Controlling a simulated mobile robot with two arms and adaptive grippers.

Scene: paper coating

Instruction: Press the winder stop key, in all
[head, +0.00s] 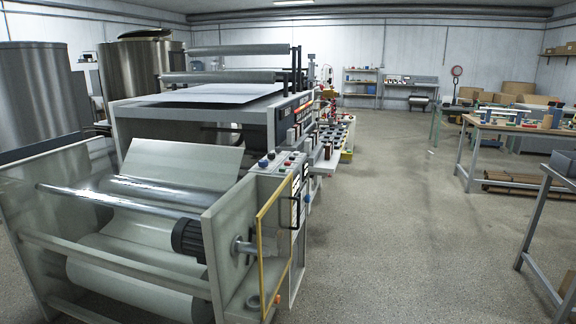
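The winder (110,290) stands at the front left, with a pale paper web (180,165) running down onto its roll. A small control panel (280,164) sits on top of its right side, with several buttons. A blue button (263,164) is at the panel's left, and a red button (271,155) is close by. The key labels are too small to read, so I cannot tell which is the stop key. Neither of my grippers shows in the head view.
A yellow-framed guard (261,255) stands at the winder's right end. The coating machine (225,105) extends behind it. Steel tanks (38,90) stand at the left. Work tables (505,128) line the right. The concrete floor (400,220) between is clear.

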